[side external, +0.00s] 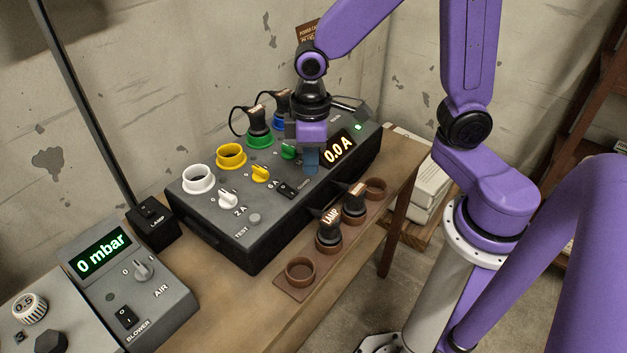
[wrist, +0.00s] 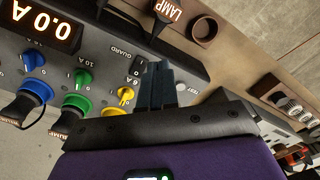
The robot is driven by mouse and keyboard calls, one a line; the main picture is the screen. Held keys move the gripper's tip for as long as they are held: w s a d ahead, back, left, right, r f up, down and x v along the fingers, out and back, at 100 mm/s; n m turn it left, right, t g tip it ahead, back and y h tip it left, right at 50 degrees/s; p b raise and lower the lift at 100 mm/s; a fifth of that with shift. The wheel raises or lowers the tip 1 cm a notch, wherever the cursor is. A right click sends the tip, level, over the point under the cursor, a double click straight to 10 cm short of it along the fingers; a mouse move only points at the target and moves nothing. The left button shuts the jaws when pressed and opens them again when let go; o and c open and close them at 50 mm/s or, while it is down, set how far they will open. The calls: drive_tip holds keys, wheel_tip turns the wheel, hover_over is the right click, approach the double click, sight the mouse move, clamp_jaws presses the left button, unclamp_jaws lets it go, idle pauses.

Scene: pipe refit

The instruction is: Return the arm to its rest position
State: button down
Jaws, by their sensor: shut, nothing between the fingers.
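My purple arm reaches over from the right in the side view. My gripper (side external: 311,160) points down above the dark power box (side external: 255,235), just left of its 0.0 A display (side external: 341,148). It is shut and empty. In the wrist view my gripper (wrist: 157,85) shows as two dark fingers closed together near the GUARD switch (wrist: 138,66). I cannot tell whether the fingertips touch the box. My gripper hides part of the box's top in the side view.
The box has white (side external: 198,178) and yellow (side external: 231,155) sockets, and plugs with cables in the green and blue ones. A brown rack (side external: 292,289) in front holds two plugs. A 0 mbar unit (side external: 130,280) and a lamp switch (side external: 152,221) stand left. Air above is open.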

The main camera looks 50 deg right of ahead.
drive_tip(key=s+d+r+n, duration=0.2)
drive_tip(key=s, duration=0.6)
drive_tip(key=s+d+r+n, duration=0.2)
drive_tip(key=s, duration=0.6)
drive_tip(key=shift+s+r+n, duration=0.25)
drive_tip(key=shift+r+n, duration=0.05)
drive_tip(key=shift+n, duration=0.1)
idle(0.5)
